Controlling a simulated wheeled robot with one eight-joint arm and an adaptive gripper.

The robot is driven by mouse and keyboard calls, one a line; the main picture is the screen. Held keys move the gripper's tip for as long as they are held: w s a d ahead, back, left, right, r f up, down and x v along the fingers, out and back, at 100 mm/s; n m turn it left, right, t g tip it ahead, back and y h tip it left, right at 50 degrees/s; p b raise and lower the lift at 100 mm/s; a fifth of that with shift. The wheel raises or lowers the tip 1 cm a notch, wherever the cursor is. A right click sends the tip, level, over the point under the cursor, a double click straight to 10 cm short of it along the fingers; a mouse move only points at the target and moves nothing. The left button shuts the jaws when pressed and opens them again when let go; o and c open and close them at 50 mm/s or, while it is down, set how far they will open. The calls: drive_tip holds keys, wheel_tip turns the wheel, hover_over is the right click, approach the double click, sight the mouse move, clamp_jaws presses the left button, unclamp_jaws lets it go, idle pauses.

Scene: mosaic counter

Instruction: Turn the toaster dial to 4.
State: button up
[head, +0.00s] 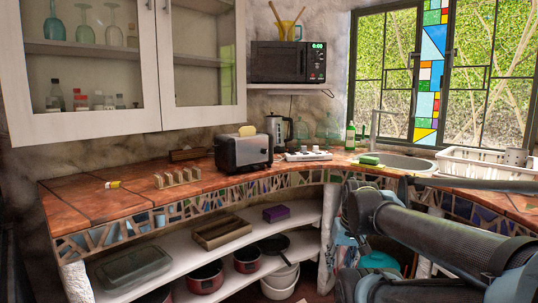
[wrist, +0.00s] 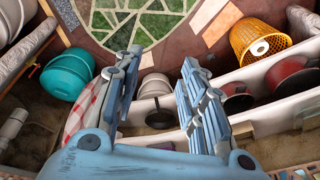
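The toaster (head: 243,153) is silver and black and stands on the counter, left of centre in the head view. A slice of bread (head: 248,131) sticks out of its top. Its dial is too small to make out, so its setting cannot be read. My gripper (wrist: 160,62) shows in the wrist view with its two blue fingers spread apart and nothing between them. It points toward the lower shelf and floor, away from the toaster, which is not in the wrist view. In the head view my arm fills the lower right, clear of the toaster.
A kettle (head: 279,131) and a white power strip (head: 307,156) stand right of the toaster. A toast rack (head: 177,178) stands to its left. A microwave (head: 288,62) sits on a shelf above.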

drive_tip(key=w+a+r+n+t+y, duration=0.15)
drive_tip(key=w+a+r+y, duration=0.35)
drive_tip(key=w, duration=0.5)
drive_tip(key=w+a+r+t+y, duration=0.2)
drive_tip(key=w+a+r+t, duration=0.1)
drive_tip(key=w+a+r, duration=0.5)
drive_tip(key=w+a+r+t+y, duration=0.1)
drive_tip(key=w+r+y, duration=0.15)
drive_tip(key=w, duration=0.35)
drive_tip(key=w+a+r+t+y, duration=0.1)
drive_tip(key=w+r+t, duration=0.1)
drive_tip(key=w+r, duration=0.3)
drive_tip(key=m+t, duration=0.3)
approach(264, 151)
drive_tip(key=w+d+x, duration=0.1)
drive_tip(key=x, duration=0.7)
drive_tip(key=shift+s+y, duration=0.15)
drive_tip(key=shift+y, duration=0.1)
